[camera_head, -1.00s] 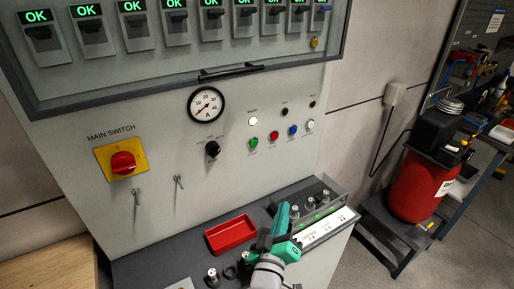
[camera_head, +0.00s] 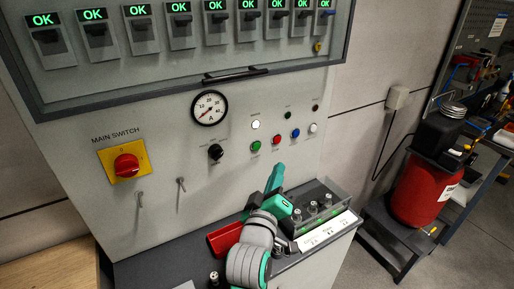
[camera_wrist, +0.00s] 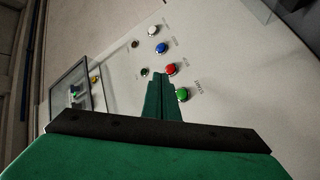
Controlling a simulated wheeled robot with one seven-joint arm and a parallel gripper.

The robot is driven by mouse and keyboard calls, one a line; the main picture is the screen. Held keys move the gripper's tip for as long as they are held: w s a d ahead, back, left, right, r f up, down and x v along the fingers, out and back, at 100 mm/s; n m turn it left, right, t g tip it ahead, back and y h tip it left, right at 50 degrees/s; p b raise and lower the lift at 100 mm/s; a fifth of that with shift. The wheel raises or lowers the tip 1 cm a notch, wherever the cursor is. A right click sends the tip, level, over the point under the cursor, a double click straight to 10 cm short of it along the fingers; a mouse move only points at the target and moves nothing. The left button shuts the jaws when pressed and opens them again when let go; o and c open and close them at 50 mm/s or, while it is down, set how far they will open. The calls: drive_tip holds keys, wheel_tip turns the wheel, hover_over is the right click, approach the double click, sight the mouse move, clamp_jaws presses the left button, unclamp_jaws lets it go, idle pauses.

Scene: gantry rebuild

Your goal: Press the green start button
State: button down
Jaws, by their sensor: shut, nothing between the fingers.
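The green button (camera_head: 255,147) sits at the left end of the lower row of buttons on the grey cabinet panel. In the wrist view the green button (camera_wrist: 182,94) lies just right of my fingertips. My gripper (camera_head: 278,168) is shut and empty, with its green fingers pointing up toward the panel, below and right of the green button. In the wrist view the closed fingertips of my gripper (camera_wrist: 159,78) are close to the red button (camera_wrist: 170,69). I cannot tell the exact gap to the panel, but no contact with the green button shows.
The red button (camera_head: 277,139), blue button (camera_head: 295,133) and white button (camera_head: 313,128) continue the row to the right. A black knob (camera_head: 216,152) is to the left. A red tray (camera_head: 224,238) and a fuse rack (camera_head: 318,212) are on the ledge below, partly behind my arm.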

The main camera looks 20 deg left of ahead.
drive_tip(key=w+a, duration=0.5)
drive_tip(key=a, duration=0.1)
drive_tip(key=shift+a, duration=0.35)
drive_tip(key=shift+w+a, duration=0.1)
drive_tip(key=shift+w, duration=0.1)
idle(1.8)
drive_tip(key=shift+w+a, duration=0.15)
drive_tip(key=shift+a, duration=0.05)
drive_tip(key=shift+w+a, duration=0.25)
drive_tip(key=shift+a, duration=0.1)
idle(0.9)
idle(0.3)
drive_tip(key=shift+s+d, duration=0.5)
drive_tip(key=shift+d, duration=0.15)
drive_tip(key=s+d, duration=0.1)
drive_tip(key=d, duration=0.1)
drive_tip(key=s+d, duration=0.2)
idle(0.5)
